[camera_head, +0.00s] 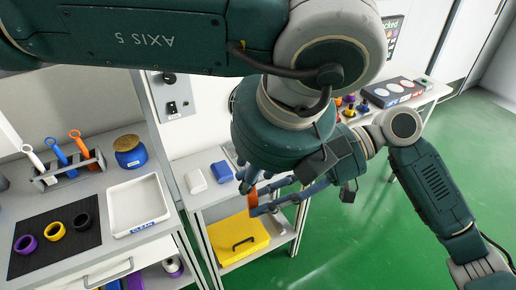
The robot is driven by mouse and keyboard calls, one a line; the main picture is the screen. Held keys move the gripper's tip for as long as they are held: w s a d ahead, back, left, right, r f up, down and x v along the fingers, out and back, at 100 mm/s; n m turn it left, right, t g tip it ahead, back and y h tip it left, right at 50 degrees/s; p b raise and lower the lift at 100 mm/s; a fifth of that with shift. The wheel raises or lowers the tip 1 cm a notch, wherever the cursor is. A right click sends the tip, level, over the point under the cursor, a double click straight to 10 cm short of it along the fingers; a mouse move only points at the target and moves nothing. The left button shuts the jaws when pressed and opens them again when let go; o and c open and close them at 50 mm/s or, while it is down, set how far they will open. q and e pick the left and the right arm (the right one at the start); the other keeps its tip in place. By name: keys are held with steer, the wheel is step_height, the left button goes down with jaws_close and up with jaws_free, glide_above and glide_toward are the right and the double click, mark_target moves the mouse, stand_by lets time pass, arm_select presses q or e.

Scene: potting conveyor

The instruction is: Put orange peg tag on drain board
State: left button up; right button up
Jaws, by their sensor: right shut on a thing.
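My right gripper (268,198) is shut on a small orange piece (253,197), which looks like the orange peg tag. It is held above the lower shelf, right of the bench, and is partly hidden by the fingers. My left arm crosses the top of the view; its wrist covers the area just above, and its fingertips cannot be told apart clearly. A shallow white tray (113,221) with a front label, which may be the drain board, lies on the left bench. It is empty and apart from the gripper.
A rack (47,183) holds white, blue and orange handled tools. A blue jar (130,153) stands behind the tray. A black mat (22,266) carries purple, yellow and black rings. White and blue boxes (196,181) and a yellow case (233,257) occupy the middle shelving. Green floor is clear at right.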

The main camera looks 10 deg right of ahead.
arm_select(q)
steer(key=shift+x, duration=0.95)
steer(key=shift+d, duration=0.1)
jaws_close()
arm_select(e)
steer(key=o, duration=1.1)
steer(key=shift+d, duration=0.1)
